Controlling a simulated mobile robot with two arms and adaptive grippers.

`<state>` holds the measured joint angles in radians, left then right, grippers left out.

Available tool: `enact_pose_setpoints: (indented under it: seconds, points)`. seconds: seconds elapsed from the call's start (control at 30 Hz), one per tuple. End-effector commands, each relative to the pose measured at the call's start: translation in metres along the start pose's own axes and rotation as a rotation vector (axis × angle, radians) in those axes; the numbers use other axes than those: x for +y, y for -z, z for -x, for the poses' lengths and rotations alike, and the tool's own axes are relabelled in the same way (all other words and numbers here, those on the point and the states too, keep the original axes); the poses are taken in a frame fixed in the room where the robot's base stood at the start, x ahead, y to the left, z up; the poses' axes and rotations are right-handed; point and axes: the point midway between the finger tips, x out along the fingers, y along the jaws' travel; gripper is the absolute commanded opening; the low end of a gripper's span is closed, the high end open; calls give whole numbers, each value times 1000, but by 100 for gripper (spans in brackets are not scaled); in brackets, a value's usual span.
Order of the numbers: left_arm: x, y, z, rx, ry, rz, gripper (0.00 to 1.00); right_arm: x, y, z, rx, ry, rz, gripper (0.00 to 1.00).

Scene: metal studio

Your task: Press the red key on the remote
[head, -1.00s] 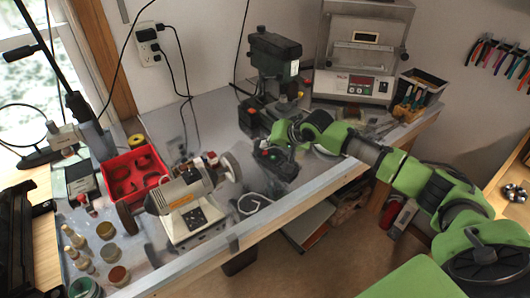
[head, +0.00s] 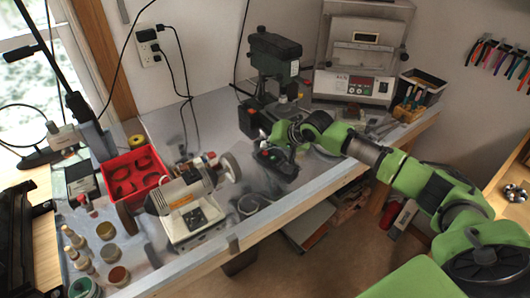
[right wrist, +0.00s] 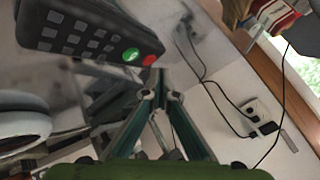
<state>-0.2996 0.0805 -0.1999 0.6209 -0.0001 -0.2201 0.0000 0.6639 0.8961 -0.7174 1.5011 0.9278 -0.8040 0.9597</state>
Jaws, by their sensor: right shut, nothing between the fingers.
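The remote (head: 279,163) is a dark handset lying on the grey bench, just in front of the drill press. In the right wrist view the remote (right wrist: 85,28) fills the upper left, with several grey keys, a green key (right wrist: 131,55) and the red key (right wrist: 150,60) at its near end. My right gripper (head: 272,146) is over that end of the remote. In the right wrist view its fingertips (right wrist: 160,95) are together and empty, close to the red key; I cannot tell whether they touch it. My left gripper is out of view.
A bench grinder (head: 188,207) stands left of the remote, and a red bin (head: 135,176) is behind it. The drill press (head: 275,62) stands close behind my gripper. A small furnace (head: 359,60) is at the back right. Small jars stand at the front left.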

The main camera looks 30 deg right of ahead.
Motion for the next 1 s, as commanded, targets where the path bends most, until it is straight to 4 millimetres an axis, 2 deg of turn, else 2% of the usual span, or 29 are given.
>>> enact_pose_setpoints:
  seconds: [1.0]
  points:
    - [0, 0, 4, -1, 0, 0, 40, 6, -7, -9, 0, 1, 0, 0]
